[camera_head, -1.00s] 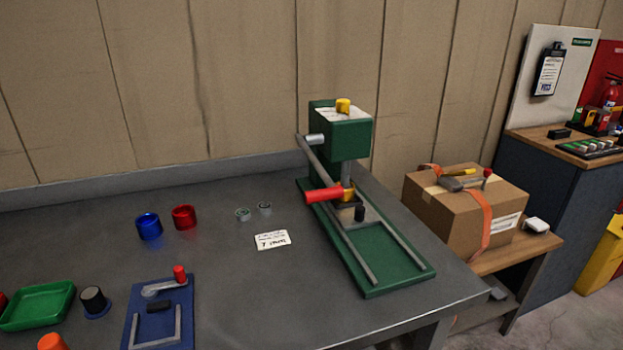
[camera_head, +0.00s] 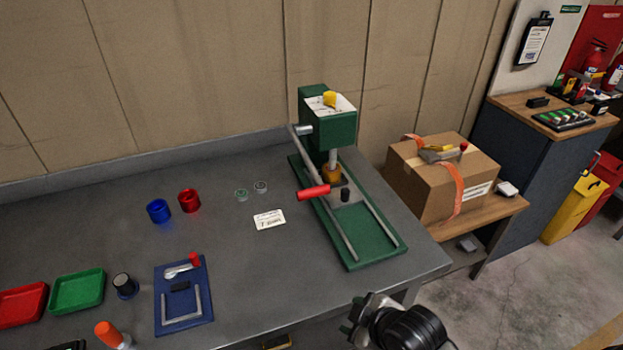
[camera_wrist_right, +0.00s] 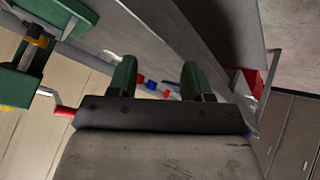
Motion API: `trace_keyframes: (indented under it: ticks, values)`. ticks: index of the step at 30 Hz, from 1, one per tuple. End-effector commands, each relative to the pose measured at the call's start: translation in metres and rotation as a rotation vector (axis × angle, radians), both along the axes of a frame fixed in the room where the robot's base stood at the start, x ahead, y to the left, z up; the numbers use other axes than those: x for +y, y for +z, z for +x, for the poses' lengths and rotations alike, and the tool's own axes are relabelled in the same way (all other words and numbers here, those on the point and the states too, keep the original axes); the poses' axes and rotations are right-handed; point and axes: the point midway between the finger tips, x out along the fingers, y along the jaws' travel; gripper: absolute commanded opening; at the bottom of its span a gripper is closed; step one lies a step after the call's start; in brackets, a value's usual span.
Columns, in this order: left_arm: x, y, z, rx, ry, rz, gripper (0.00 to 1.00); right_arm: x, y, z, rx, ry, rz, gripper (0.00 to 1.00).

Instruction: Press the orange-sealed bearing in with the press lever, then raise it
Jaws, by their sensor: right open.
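The green press (camera_head: 330,118) stands at the right end of the grey bench. Its lever slants down and forward to a red handle (camera_head: 313,192). Below the ram sits an orange-yellow piece (camera_head: 332,174); whether this is the bearing or its housing I cannot tell. The press also shows at the left of the right wrist view (camera_wrist_right: 18,85), with the red handle (camera_wrist_right: 65,112) beside my gripper body. My right gripper (camera_head: 358,318) is in front of the bench edge, apart from the lever. Its green fingers (camera_wrist_right: 157,78) are spread and empty. My left gripper is out of view.
Two small rings (camera_head: 241,195) and a white card (camera_head: 269,219) lie left of the press. Blue (camera_head: 158,211) and red (camera_head: 189,201) cups, a blue fixture (camera_head: 184,296) and trays (camera_head: 77,290) are further left. A cardboard box (camera_head: 439,180) stands right of the bench.

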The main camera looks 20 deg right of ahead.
Motion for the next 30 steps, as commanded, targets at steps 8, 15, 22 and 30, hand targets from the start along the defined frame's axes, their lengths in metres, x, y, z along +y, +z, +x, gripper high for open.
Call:
trace_keyframes:
  ticks: [8,15,22,30]
  values:
    - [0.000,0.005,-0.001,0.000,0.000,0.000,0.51,-0.008,0.073,0.091,-0.594,0.439,-0.305,0.50]
    - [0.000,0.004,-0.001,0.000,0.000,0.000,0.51,-0.029,0.123,0.135,-0.954,0.547,-0.575,0.50]
    - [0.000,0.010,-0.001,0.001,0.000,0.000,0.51,-0.028,0.133,0.153,-1.005,0.547,-0.618,0.50]
    - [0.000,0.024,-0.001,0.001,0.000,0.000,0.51,-0.006,0.131,0.199,-1.003,0.548,-0.617,0.50]
